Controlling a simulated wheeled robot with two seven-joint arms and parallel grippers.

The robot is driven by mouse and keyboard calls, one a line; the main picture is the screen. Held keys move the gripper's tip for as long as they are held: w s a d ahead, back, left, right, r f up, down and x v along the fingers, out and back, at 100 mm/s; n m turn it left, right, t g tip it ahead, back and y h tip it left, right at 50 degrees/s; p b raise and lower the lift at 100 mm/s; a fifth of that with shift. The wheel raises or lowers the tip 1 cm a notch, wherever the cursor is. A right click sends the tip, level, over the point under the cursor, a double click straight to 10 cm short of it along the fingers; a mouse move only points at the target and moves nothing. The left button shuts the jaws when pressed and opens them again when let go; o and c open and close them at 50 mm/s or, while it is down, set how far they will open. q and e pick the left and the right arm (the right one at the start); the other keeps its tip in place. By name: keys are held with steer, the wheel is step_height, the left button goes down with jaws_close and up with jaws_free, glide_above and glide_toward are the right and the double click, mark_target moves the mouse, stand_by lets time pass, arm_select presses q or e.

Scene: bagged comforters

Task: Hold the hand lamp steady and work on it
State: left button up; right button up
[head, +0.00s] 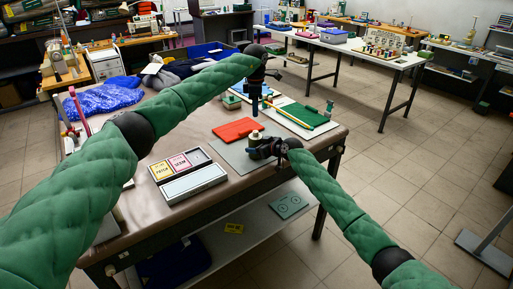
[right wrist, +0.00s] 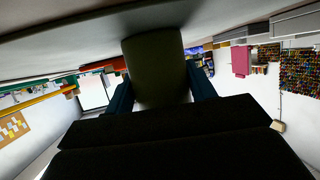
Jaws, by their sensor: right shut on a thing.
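My right gripper (head: 252,150) is low over the front right part of the table. In the right wrist view its two blue fingers (right wrist: 162,95) are shut on a dark olive, rounded body (right wrist: 155,62), which I take to be the hand lamp. In the head view a small pale top (head: 255,135) shows at this gripper; most of the body is hidden. My left gripper (head: 255,110) points down just above it, apart from it as far as I can see. Its fingertips are too small to tell open or shut.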

mark_target(256, 131)
stand_by(0.4)
arm_select(q)
steer(key=shift+o, duration=0.6)
steer(key=shift+f, duration=0.1)
step_height(256, 131, down, 10)
steer(key=m, duration=0.3)
steer(key=shift+m, duration=0.4)
steer(key=shift+r, duration=0.2)
steer(key=c, duration=0.8)
